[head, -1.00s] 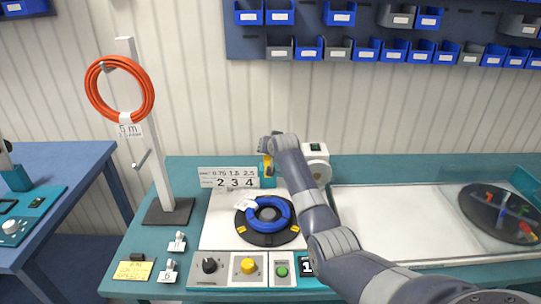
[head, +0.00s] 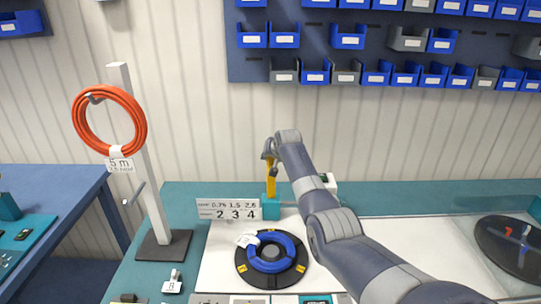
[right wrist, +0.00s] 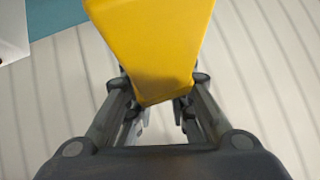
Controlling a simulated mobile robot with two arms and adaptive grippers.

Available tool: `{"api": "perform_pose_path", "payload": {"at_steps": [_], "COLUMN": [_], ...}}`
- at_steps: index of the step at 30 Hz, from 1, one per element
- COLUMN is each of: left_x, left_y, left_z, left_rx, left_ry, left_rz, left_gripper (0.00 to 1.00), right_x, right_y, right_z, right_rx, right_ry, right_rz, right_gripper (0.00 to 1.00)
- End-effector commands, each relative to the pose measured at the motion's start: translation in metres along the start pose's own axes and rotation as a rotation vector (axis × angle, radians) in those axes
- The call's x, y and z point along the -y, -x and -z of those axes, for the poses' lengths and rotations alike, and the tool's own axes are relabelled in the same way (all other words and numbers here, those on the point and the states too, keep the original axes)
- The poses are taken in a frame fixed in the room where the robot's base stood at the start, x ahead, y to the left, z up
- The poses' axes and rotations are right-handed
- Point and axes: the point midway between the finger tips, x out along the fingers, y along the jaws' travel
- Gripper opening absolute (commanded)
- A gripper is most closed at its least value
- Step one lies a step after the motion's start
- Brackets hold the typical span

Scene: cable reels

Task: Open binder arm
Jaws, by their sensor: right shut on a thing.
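The binder arm (head: 271,184) is a yellow bar standing about upright on a teal block (head: 271,208) behind the round black plate. My right gripper (head: 269,157) is at its top end, shut on it. In the right wrist view the yellow binder arm (right wrist: 152,50) fills the space between the fingers of my right gripper (right wrist: 158,95). The arm's hinge is not clear to see. My left gripper is not in view.
A blue cable coil (head: 270,252) lies on the black plate. A number board (head: 228,208) stands left of the teal block. An orange coil (head: 109,90) hangs on a post at left. A dark disc (head: 515,246) lies at right.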

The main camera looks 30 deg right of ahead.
Motion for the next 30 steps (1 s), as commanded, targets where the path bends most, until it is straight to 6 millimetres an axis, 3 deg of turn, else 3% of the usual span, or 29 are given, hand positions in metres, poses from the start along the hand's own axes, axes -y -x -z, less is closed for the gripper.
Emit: {"api": "perform_pose_path", "payload": {"at_steps": [1,17,18,21,30], "left_x": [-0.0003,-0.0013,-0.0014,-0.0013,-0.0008], "left_y": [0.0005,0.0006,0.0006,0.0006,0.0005], "left_z": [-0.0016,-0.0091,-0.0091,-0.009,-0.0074], "left_rx": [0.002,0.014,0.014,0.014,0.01], "left_ry": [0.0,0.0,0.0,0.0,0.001], "left_rz": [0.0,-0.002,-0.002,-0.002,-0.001], "left_gripper": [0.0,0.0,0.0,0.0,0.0], "right_x": [-0.0003,-0.0011,-0.0011,-0.0011,-0.0006], "right_y": [0.002,0.0009,0.0008,0.0004,-0.0004], "right_z": [0.0064,0.0041,0.004,0.0028,-0.0001], "right_rx": [-0.014,-0.011,-0.01,-0.008,-0.002], "right_ry": [0.0,0.0,0.0,0.0,0.0], "right_rz": [0.001,0.0,0.0,0.0,0.0], "right_gripper": [0.0,0.0,0.25,0.43,0.43]}}
